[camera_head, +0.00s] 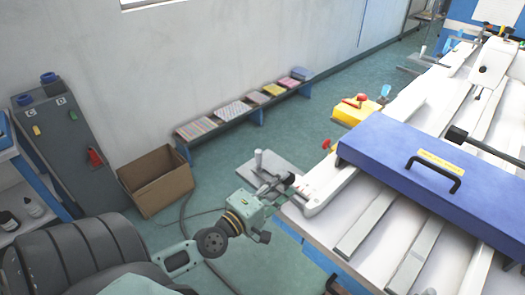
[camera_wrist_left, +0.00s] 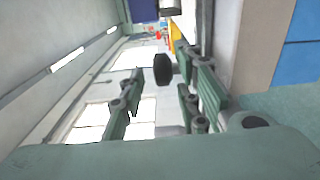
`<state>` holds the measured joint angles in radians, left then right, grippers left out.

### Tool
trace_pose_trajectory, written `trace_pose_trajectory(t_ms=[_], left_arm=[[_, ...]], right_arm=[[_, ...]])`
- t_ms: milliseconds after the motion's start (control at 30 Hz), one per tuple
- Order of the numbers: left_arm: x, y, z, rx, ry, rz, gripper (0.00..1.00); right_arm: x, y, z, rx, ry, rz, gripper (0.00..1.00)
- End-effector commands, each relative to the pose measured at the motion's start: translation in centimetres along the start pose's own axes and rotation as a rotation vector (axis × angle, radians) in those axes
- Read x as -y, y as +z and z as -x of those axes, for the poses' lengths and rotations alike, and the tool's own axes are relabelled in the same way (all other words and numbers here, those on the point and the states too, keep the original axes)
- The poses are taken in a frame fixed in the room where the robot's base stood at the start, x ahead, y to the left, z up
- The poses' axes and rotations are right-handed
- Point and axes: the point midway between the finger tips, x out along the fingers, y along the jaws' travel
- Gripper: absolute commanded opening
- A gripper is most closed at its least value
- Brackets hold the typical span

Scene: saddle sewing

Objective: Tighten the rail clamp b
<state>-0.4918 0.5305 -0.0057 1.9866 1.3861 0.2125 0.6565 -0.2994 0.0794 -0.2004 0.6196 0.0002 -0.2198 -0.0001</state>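My left gripper (camera_head: 281,184) comes in from the lower left and is at the near left corner of the white rail table (camera_head: 392,232). In the left wrist view its two pale green fingers (camera_wrist_left: 162,95) stand apart. In the head view the gripper partly hides the clamp end. My right gripper is not in view.
A blue cover (camera_head: 400,150) with a black handle lies over the rails. A yellow block (camera_head: 357,112) with a red knob is at the left table edge. A cardboard box (camera_head: 157,182), a grey cabinet (camera_head: 62,150) and a low bench (camera_head: 262,114) stand along the wall. Open floor lies between.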

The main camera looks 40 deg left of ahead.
Motion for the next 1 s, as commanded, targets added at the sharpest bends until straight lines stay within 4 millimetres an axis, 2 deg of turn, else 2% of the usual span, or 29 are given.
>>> trace_pose_trajectory(t_ms=[33,200,400,600,1000], left_arm=[[0.2,0.0,1.1,0.001,-0.007,-0.003,0.30],[0.2,0.0,4.2,0.001,-0.005,-0.002,0.30],[0.1,0.0,6.9,0.000,-0.002,-0.001,0.30],[-0.1,0.0,8.0,0.000,0.003,0.001,0.30],[-0.1,0.0,8.2,-0.001,0.003,0.001,0.30]], right_arm=[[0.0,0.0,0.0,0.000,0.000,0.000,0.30],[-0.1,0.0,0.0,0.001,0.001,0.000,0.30],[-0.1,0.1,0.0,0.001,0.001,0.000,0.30],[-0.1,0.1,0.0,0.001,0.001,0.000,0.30],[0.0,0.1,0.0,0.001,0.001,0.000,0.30]])
